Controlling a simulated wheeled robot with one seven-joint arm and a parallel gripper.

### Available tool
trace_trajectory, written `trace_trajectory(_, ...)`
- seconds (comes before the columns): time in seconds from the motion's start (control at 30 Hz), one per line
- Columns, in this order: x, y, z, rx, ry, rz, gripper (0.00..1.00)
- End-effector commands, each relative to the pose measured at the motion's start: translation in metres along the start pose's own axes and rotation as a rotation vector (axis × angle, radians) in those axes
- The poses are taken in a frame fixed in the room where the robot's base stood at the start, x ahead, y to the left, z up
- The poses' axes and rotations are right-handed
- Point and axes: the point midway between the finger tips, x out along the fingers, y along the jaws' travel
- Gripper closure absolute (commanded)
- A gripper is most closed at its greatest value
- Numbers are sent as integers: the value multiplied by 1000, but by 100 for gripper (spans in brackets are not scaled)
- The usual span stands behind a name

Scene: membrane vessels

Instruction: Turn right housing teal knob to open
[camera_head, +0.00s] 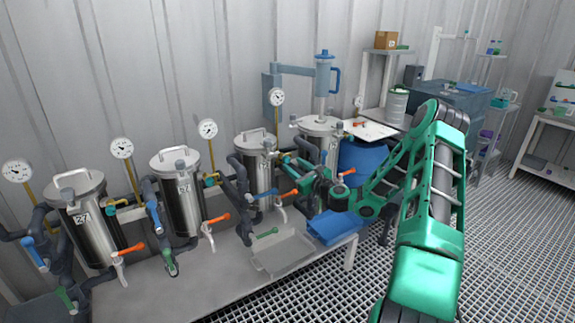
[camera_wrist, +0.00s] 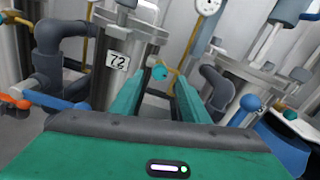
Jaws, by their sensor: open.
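A round teal knob (camera_wrist: 159,72) shows in the wrist view, on a brass fitting just right of the steel housing labelled 72 (camera_wrist: 106,82). My gripper (camera_wrist: 160,80) is open, its two green fingers pointing toward the knob. The knob appears between the fingertips in the picture; I cannot tell whether they touch it. In the head view my gripper (camera_head: 294,168) reaches in front of the two right-hand steel housings, (camera_head: 260,170) and (camera_head: 318,130), and partly covers the fittings between them.
More steel housings (camera_head: 85,220) stand to the left on a grey bench (camera_head: 190,295), with gauges, dark pipes and orange and blue lever handles close by. A blue tray (camera_head: 333,228) and a clear tray (camera_head: 283,254) lie at the front. A blue-handled lever (camera_wrist: 44,98) sits left of my gripper.

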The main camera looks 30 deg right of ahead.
Motion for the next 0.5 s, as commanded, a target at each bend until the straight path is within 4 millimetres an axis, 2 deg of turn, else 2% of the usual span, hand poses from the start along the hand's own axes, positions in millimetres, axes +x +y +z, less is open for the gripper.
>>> trace_trajectory(0.1,20,1,1,-3,-2,1,58)
trace_trajectory(0.23,34,0,0,-1,-1,1,58)
trace_trajectory(0.5,45,0,0,-1,0,0,58)
